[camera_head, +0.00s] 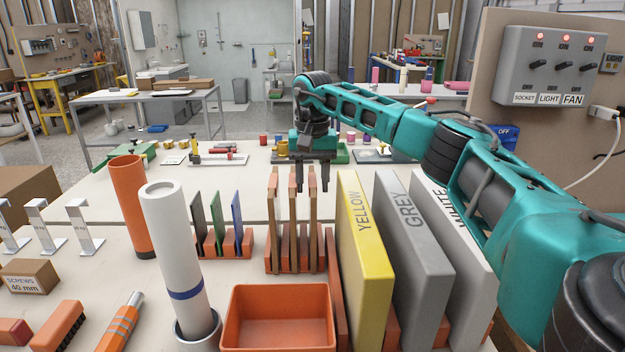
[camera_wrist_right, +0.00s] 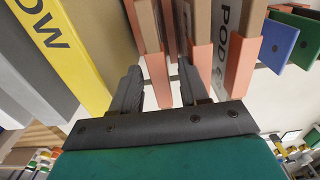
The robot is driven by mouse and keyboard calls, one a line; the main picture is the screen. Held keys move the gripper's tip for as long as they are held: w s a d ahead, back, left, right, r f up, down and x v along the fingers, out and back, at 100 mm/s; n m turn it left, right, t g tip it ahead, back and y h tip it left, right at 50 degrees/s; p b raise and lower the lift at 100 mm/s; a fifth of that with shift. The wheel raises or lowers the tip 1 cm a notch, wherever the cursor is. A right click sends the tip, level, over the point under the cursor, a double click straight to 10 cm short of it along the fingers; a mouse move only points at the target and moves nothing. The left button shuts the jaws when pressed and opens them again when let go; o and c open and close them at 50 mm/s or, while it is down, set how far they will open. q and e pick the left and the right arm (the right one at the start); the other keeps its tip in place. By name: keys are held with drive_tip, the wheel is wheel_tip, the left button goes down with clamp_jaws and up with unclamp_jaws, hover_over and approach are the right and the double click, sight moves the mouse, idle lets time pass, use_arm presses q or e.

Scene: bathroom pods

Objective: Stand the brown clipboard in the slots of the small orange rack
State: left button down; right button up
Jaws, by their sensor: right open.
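An orange rack (camera_head: 274,266) stands mid-table with several thin brown boards (camera_head: 293,215) upright between its dividers. Seen edge-on, I cannot tell which of these is the brown clipboard. In the right wrist view one brown board (camera_wrist_right: 226,28) carries dark lettering, "POD". My right gripper (camera_head: 313,182) is open, fingers down, at the upper ends of the rightmost boards. My left gripper is not in view.
A smaller orange rack (camera_head: 236,247) with black, green and blue plates stands to the left. Large yellow (camera_head: 366,260), grey (camera_head: 415,250) and white panels stand close on the right. An orange bin (camera_head: 277,345) and a white tube (camera_head: 172,245) are in front.

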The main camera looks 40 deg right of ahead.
wheel_tip(320, 180, up, 13)
drive_tip(key=p, duration=0.1)
idle(0.4)
